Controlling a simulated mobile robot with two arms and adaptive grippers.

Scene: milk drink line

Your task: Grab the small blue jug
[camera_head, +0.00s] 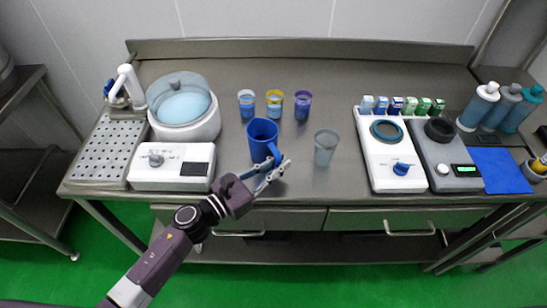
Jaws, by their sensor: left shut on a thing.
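The small blue jug (262,135) stands upright on the steel table, near the middle. Its handle is on the lower right side, toward my left gripper. My left gripper (273,170) reaches in from the lower left and is shut on the jug's handle. The fingers partly cover the handle and the jug's lower front. The jug appears to rest on the table. My right gripper is not in view.
A clear cup (326,148) stands close to the right of the jug. Three tinted cups, one being yellow (274,103), stand behind it. A white machine with a bowl (184,128) is at left. A white device (392,165) with a dial is at right.

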